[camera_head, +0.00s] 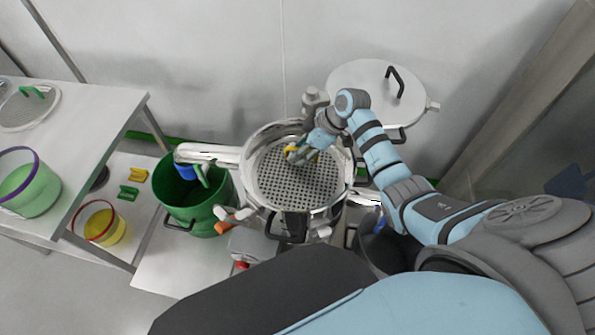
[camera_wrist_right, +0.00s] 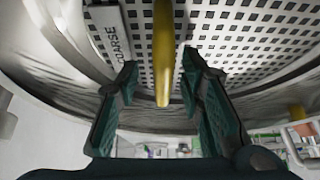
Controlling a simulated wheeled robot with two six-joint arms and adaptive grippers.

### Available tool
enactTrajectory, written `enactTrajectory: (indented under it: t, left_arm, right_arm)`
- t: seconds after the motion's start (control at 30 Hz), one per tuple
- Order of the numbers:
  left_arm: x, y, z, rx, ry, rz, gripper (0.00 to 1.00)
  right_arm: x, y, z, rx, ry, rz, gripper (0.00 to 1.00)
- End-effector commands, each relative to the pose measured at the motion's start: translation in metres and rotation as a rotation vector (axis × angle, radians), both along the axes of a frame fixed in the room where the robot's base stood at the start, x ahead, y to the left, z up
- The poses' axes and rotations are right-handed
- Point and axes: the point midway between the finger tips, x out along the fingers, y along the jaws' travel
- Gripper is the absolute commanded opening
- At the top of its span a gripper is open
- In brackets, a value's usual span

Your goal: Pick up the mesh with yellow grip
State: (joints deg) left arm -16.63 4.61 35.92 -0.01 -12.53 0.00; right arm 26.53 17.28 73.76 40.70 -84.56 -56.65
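The mesh (camera_head: 285,185) is a round perforated plate lying inside the metal sieve bowl. Its yellow grip (camera_head: 291,151) shows at the mesh's far side, partly covered by my right gripper (camera_head: 303,153). In the right wrist view the yellow grip (camera_wrist_right: 163,50) is a bar standing between the two dark green fingers of my right gripper (camera_wrist_right: 160,75). The fingers are apart, with a gap on each side of the bar. A plate beside it reads COARSE (camera_wrist_right: 109,35). My left gripper is not in view.
The shiny bowl rim (camera_head: 257,133) surrounds the mesh closely. A round lid (camera_head: 365,85) with a black handle is behind on the right. A green bucket (camera_head: 183,205) stands under the spout (camera_head: 210,152). A shelf table (camera_head: 95,110) is at left.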

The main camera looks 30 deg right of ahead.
Motion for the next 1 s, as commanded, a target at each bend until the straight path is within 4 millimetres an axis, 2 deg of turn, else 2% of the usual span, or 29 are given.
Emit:
enactTrajectory:
  t: [0.07, 0.27, 0.3, 0.73, 0.87, 1.0]
  left_arm:
    - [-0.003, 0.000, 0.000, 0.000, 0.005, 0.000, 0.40]
    - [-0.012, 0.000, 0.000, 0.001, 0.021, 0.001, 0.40]
    - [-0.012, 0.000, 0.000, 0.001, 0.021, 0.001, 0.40]
    - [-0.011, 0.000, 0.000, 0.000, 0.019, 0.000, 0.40]
    - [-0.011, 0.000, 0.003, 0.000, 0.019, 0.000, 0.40]
    - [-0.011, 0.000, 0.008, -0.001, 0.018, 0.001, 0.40]
  right_arm:
    - [0.000, 0.000, 0.001, 0.000, 0.000, 0.000, 0.33]
    - [0.000, -0.001, 0.001, 0.000, 0.000, -0.001, 0.01]
    - [0.000, -0.001, 0.001, 0.000, 0.000, -0.001, 0.00]
    - [0.000, -0.001, 0.004, -0.001, 0.001, -0.001, 0.00]
    - [0.000, -0.001, 0.019, -0.001, -0.001, -0.001, 0.00]
    - [0.001, -0.001, 0.049, 0.000, -0.005, 0.000, 0.00]
